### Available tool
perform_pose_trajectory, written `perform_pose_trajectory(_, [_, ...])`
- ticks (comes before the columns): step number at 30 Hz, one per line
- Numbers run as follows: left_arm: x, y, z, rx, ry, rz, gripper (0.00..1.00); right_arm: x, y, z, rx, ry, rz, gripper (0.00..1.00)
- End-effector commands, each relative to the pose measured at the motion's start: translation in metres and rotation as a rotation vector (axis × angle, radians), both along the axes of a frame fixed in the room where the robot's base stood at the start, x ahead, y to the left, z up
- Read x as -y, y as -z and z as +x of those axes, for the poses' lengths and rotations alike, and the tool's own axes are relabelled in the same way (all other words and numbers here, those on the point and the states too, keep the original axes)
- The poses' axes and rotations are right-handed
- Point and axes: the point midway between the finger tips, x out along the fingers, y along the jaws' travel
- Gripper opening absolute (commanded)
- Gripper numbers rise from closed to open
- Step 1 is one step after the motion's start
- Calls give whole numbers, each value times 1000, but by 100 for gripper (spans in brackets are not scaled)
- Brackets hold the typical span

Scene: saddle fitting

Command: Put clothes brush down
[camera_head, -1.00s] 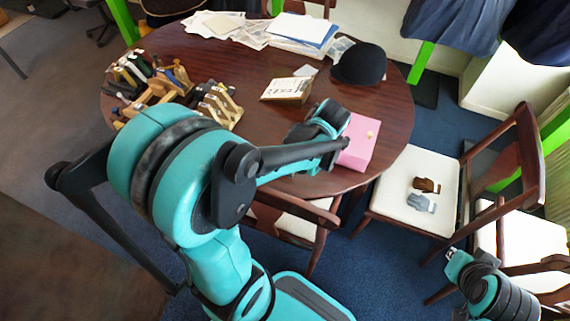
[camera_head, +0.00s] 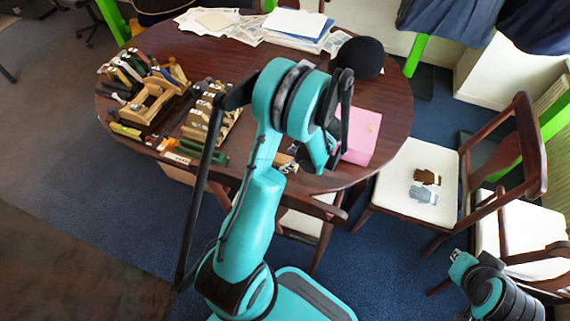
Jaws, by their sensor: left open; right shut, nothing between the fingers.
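My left arm reaches up over the table (camera_head: 392,120) and bends down at the near edge. My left gripper (camera_head: 318,160) is there, open, just left of a pink box (camera_head: 361,136), its fingers mostly hidden by my arm. A small tan and dark thing (camera_head: 285,160) shows at the table edge left of it; I cannot tell whether it is the clothes brush or whether it touches the gripper. My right gripper (camera_head: 460,261) is shut and empty at lower right, below the white-seated chair and away from the table.
Wooden racks of tools (camera_head: 150,102) fill the table's left side. Papers (camera_head: 295,25) lie at the back, beside a dark cap (camera_head: 360,57). A brown glove (camera_head: 427,177) and a grey glove (camera_head: 423,194) lie on the chair seat (camera_head: 392,186).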

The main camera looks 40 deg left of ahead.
Motion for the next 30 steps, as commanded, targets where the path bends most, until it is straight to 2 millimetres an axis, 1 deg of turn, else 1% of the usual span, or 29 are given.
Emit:
perform_pose_trajectory(1, [-6, 11, -3, -1, -3, 0, 63, 0, 7, 0, 0, 0, 0, 0])
perform_pose_trajectory(5, [-14, 25, -5, 0, -1, 0, 63, 0, 12, 0, 0, 0, 0, 0])
perform_pose_trajectory(12, [-15, 26, -6, 0, 1, 0, 63, 0, 11, 0, 0, 0, 0, 0])
perform_pose_trajectory(14, [-15, 26, -6, 0, 1, 0, 47, 0, 11, 0, 0, 0, 0, 0])
perform_pose_trajectory(15, [-15, 26, -6, 0, 1, 0, 37, 0, 11, 0, 0, 0, 0, 0])
perform_pose_trajectory(17, [-15, 26, -6, 0, 1, 0, 21, 0, 11, 0, 0, 0, 0, 0])
perform_pose_trajectory(18, [-15, 26, -6, 0, 1, 0, 10, 0, 11, 0, 0, 0, 0, 0])
perform_pose_trajectory(19, [-15, 26, -6, 0, 1, 0, 6, 0, 11, 0, 0, 0, 0, 0])
perform_pose_trajectory(20, [-15, 26, -6, 0, 1, 0, 6, 0, 11, 0, 0, 0, 0, 0])
perform_pose_trajectory(21, [-15, 26, -6, 0, 1, 0, 1, 0, 11, 0, 0, 0, 0, 0])
perform_pose_trajectory(27, [-15, 25, -6, 0, 1, 0, 1, 0, 11, 0, 0, 0, 0, 0])
perform_pose_trajectory(30, [-15, 21, -6, 0, 1, 0, 1, 0, 9, 0, 0, 0, 0, 0])
